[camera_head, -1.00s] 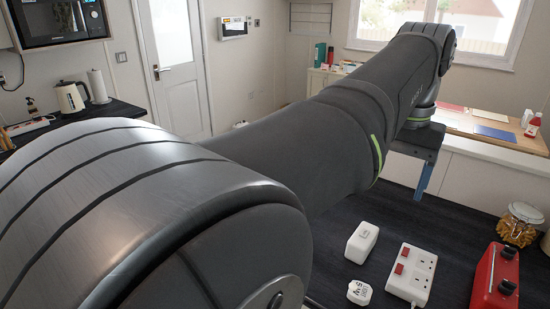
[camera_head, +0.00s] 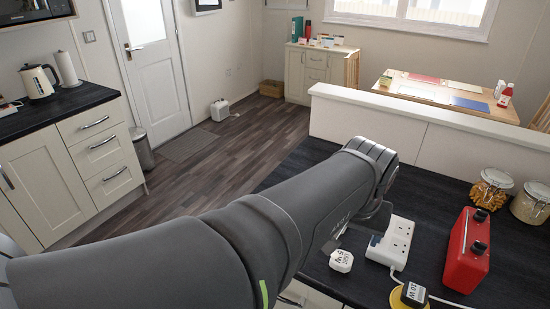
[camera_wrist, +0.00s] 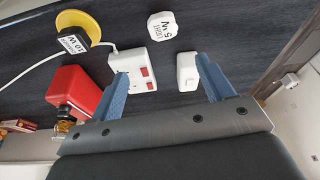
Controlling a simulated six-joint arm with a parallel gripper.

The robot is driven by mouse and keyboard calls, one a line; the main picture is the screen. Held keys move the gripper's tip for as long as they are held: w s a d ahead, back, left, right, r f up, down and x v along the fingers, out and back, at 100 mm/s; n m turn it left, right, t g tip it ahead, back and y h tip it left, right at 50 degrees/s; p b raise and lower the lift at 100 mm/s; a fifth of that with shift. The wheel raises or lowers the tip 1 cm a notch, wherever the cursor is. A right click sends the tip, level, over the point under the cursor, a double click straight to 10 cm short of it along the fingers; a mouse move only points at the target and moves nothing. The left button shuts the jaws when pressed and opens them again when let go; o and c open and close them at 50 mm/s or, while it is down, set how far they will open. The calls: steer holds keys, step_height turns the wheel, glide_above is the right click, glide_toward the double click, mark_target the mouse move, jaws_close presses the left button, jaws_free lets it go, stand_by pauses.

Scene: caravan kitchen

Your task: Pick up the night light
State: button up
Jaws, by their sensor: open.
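The night light looks to be the small white eight-sided block marked with a 5 W label (camera_head: 341,260). It lies on the dark counter beside the power strip, and it also shows in the wrist view (camera_wrist: 162,25), beyond my fingertips and between their lines. My gripper (camera_wrist: 161,68) is open and empty, its two blue fingers apart above the counter. In the head view my arm hides the gripper and the white box.
A red box-shaped appliance (camera_head: 467,250) stands right of the strip, with glass jars (camera_head: 491,188) behind it. A black 10 W block (camera_head: 413,294) sits at a yellow disc (camera_head: 398,300) near the front. A low white wall (camera_head: 430,130) bounds the counter's back.

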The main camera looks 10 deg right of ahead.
glide_above(342, 258)
steer(key=s, duration=0.1)
step_height(342, 258, down, 10)
steer(key=shift+s+a+f, duration=0.1)
steer(key=shift+s+a, duration=0.05)
steer(key=x, duration=0.4)
steer(key=shift+a+f, duration=0.1)
steer(key=shift+a, duration=0.3)
steer(key=shift+w+d+f, duration=0.15)
steer(key=shift+w+f, duration=0.05)
steer(key=shift+f, duration=0.4)
steer(key=c, duration=1.1)
steer(key=shift+o, duration=0.2)
steer(key=shift+r, duration=0.1)
